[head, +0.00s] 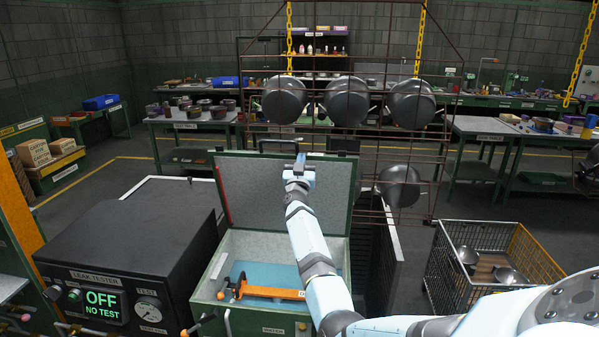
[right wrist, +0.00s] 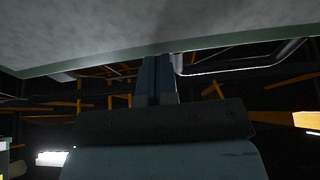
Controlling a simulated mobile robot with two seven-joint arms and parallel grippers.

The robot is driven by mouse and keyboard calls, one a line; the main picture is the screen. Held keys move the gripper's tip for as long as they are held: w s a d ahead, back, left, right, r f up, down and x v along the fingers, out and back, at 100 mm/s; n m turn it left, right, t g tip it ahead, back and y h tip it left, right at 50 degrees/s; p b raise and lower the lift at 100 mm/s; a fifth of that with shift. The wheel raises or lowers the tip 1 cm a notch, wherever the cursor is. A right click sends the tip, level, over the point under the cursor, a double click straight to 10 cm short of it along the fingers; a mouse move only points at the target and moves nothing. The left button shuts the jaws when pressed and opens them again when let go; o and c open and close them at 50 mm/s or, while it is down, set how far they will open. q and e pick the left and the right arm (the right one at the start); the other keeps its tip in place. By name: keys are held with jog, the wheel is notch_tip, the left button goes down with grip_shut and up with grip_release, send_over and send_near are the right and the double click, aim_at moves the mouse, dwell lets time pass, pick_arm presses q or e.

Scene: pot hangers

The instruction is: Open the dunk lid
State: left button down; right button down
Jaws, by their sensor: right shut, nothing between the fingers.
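The dunk lid (head: 255,195) stands raised, roughly upright, at the back of the green dunk tank (head: 222,262). Its grey inner face is toward me, and blue water (head: 270,275) shows in the tank. A bar handle (head: 281,143) shows at the lid's top edge. My right gripper (head: 298,165) is shut and empty in front of the lid's upper part. In the right wrist view, the shut fingers (right wrist: 157,80) are at the lid's edge (right wrist: 110,64), beside a metal handle (right wrist: 240,66). Contact with the lid cannot be told. My left gripper is not in view.
An orange-handled fixture (head: 268,292) lies across the tank opening. The black leak tester (head: 130,260), reading OFF, stands close at the left. A hanging rack with dark pots (head: 347,100) is behind the lid. A wire crate (head: 490,262) stands at the right.

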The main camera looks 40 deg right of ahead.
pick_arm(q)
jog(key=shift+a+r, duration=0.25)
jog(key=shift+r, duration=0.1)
pick_arm(e)
jog(key=shift+w+d+r+y, duration=0.3)
jog(key=shift+w+d+r, duration=0.05)
jog(key=shift+w+d, duration=0.35)
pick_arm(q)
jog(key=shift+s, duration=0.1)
pick_arm(e)
jog(key=shift+s+f, duration=0.1)
